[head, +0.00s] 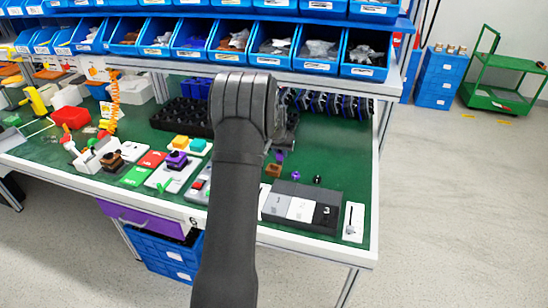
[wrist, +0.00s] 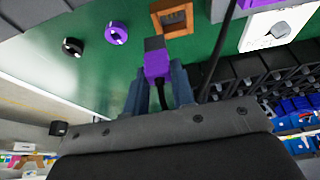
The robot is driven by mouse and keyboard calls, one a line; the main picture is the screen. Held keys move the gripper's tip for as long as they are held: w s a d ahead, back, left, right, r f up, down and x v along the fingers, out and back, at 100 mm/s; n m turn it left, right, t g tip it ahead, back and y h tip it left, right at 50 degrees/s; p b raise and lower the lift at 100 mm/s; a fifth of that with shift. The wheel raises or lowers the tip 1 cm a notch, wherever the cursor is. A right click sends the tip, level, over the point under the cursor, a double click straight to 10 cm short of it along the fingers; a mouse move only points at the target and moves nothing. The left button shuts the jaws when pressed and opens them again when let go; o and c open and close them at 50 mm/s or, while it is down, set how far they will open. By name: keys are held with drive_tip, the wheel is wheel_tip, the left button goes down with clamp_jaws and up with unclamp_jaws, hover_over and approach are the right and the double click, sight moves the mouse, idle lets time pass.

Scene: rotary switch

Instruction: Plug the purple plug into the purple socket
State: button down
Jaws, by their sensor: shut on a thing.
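In the wrist view, my gripper (wrist: 158,92) is shut on the purple plug (wrist: 157,64). The plug has a dark grey front end, and a dark cable runs from its back. It is held above the green table, and its front end points toward a brown square frame with an opening (wrist: 172,18); I cannot tell whether they touch. In the head view, the plug (head: 279,157) shows just right of my arm, behind the brown frame (head: 273,171). My arm hides the gripper there. A purple block, which may be the purple socket (head: 177,159), sits on a white plate to the left.
A purple ring-like knob (head: 295,175) and a black knob (head: 317,179) stand right of the frame. A grey box with numbered panels (head: 300,208) lies at the front edge. Blue bins (head: 278,42) line the shelf behind.

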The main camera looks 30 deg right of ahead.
drive_tip(key=s+d+r, duration=0.3)
drive_tip(key=s+r, duration=0.2)
drive_tip(key=s, duration=0.2)
drive_tip(key=w+a+r, duration=0.3)
drive_tip(key=w+a, duration=0.1)
drive_tip(key=a, duration=0.4)
drive_tip(key=w+a+f, duration=0.2)
drive_tip(key=w, duration=0.1)
drive_tip(key=w+a+f, duration=0.2)
drive_tip(key=w, duration=0.1)
drive_tip(key=w+a+f, duration=0.2)
drive_tip(key=w, duration=0.2)
drive_tip(key=shift+a+f, duration=0.1)
drive_tip(key=shift+f, duration=0.3)
drive_tip(key=shift+s+f, duration=0.1)
drive_tip(key=shift+f, duration=1.7)
drive_tip(key=shift+f, duration=0.2)
drive_tip(key=c, duration=1.2)
unclamp_jaws()
